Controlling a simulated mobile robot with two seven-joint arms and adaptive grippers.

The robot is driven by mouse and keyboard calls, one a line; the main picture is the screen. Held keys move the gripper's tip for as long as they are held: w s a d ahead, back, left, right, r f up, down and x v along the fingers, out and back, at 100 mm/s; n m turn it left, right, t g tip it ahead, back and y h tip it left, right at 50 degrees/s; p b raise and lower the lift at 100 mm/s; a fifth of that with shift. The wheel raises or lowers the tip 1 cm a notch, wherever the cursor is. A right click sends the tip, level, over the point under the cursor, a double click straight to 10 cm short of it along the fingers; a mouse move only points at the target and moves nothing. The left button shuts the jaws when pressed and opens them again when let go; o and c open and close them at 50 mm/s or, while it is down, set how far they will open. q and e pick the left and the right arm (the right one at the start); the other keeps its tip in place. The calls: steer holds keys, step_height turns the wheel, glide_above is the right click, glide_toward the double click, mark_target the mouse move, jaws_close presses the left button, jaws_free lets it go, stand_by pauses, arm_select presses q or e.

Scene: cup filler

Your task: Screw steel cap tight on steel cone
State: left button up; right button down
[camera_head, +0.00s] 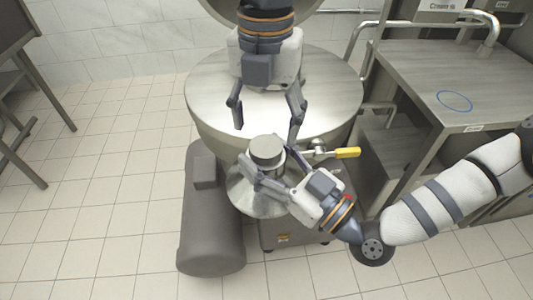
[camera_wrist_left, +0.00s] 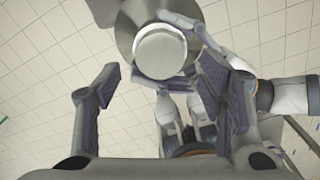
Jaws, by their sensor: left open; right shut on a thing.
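The steel cap (camera_head: 267,147) is a short grey cylinder at the top of the steel cone (camera_head: 247,198), which flares out below it. The cap also shows in the left wrist view as a pale disc (camera_wrist_left: 160,52), with the cone's grey flare (camera_wrist_left: 128,28) behind it. My right gripper (camera_head: 264,163) comes in from the lower right and is shut on the cap, one finger on either side. My left gripper (camera_head: 267,116) is open above the cap, pointing down. In the left wrist view its spread fingers (camera_wrist_left: 158,80) flank the disc without touching it. The thread is hidden.
A large round steel vessel top (camera_head: 330,90) stands behind the cone. A yellow-handled valve (camera_head: 347,153) sticks out close to the right gripper. A grey motor housing (camera_head: 212,225) is at the left. A steel table (camera_head: 470,85) stands at the right.

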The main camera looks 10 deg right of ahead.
mark_target(266, 145)
arm_select(q)
steer(key=shift+f, duration=2.3)
steer(key=shift+c, duration=0.3)
steer(key=c, duration=1.1)
steer(key=m, duration=0.6)
steer(key=shift+m, duration=0.3)
steer(key=shift+c, duration=0.2)
steer(key=o, duration=1.3)
